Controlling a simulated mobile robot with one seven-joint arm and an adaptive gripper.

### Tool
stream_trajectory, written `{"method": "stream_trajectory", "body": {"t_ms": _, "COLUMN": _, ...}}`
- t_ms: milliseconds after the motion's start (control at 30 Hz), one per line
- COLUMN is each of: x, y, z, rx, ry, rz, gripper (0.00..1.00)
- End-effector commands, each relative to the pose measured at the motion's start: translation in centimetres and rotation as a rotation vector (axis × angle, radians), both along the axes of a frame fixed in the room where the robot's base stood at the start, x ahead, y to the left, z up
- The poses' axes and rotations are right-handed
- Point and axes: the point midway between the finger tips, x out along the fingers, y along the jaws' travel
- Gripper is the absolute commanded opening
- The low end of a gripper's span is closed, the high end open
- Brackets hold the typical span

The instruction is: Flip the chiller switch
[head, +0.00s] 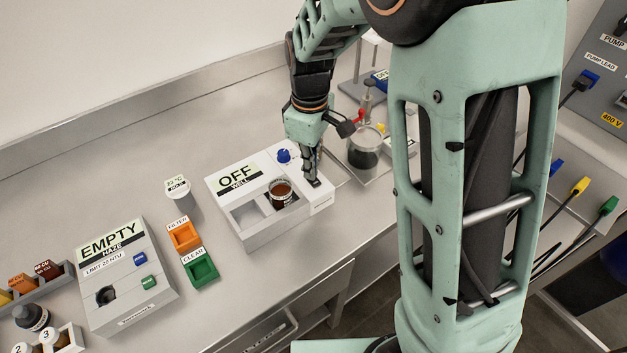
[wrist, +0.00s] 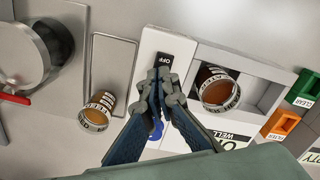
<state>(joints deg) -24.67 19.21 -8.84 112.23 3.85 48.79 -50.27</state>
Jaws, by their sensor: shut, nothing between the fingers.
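The white chiller box (head: 290,222) stands on the steel bench, with a display (head: 235,175) reading OFF above the word WELL. Its black switch (wrist: 175,60), marked OFF, is at the end of a white strip in the wrist view. My gripper (wrist: 164,74) is shut and empty, with its fingertips right at the switch and covering part of it. I cannot tell whether they touch it. In the head view my gripper (head: 314,182) points down at the right part of the box. A blue knob (head: 284,156) sits behind it on the box.
An amber vial (head: 281,190) stands in one well; the other well looks empty.

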Motion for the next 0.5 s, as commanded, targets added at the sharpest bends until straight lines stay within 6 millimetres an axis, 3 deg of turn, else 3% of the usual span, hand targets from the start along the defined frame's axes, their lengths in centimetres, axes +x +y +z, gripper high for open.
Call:
{"method": "stream_trajectory", "body": {"t_ms": 233, "x": 0.0, "y": 0.0, "z": -0.5, "rx": 0.0, "ry": 0.001, "rz": 0.0, "gripper": 0.0}}
{"method": "stream_trajectory", "body": {"t_ms": 500, "x": -0.1, "y": 0.0, "z": 0.6, "rx": 0.0, "ry": 0.002, "rz": 0.0, "gripper": 0.0}}
